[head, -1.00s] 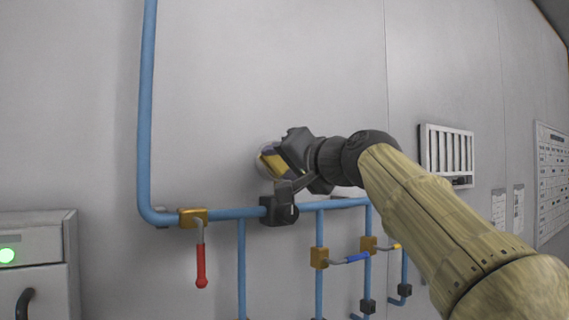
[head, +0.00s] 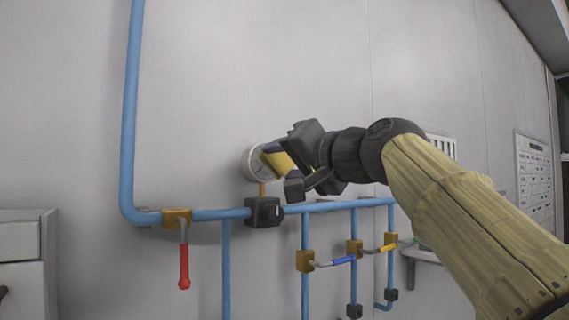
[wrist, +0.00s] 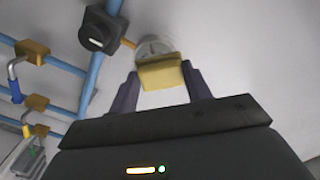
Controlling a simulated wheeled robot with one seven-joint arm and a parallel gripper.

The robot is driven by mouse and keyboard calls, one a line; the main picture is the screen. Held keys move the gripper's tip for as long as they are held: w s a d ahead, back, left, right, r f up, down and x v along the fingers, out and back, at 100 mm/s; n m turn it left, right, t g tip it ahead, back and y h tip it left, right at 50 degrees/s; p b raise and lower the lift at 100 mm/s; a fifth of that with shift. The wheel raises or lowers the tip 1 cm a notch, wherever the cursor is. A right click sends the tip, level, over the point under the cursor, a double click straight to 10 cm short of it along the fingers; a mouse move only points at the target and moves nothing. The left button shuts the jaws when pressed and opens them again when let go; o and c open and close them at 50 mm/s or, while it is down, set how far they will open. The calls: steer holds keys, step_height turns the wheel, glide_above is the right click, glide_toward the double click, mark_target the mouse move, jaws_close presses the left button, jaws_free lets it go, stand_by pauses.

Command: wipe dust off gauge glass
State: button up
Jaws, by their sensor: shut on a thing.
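The round gauge (head: 254,165) with a pale face is on the wall above the black pipe block, and it also shows in the wrist view (wrist: 150,48). My gripper (head: 286,168) is shut on a yellow block with a dark layer, which looks like a sponge (head: 275,157). In the wrist view the sponge (wrist: 161,74) sits between the two fingers. It overlaps the lower part of the gauge in that view and covers part of the dial in the head view. I cannot tell whether it touches the glass. Dust on the glass is too small to make out.
Blue pipes (head: 215,214) run along the wall below the gauge. A black block (head: 263,211) sits under it. Valves with red (head: 184,266), blue (head: 343,261) and yellow (head: 389,247) handles hang lower. The wall above is clear.

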steer(key=shift+b+v, duration=0.5)
steer(key=shift+v, duration=1.1)
steer(key=shift+w, duration=0.1)
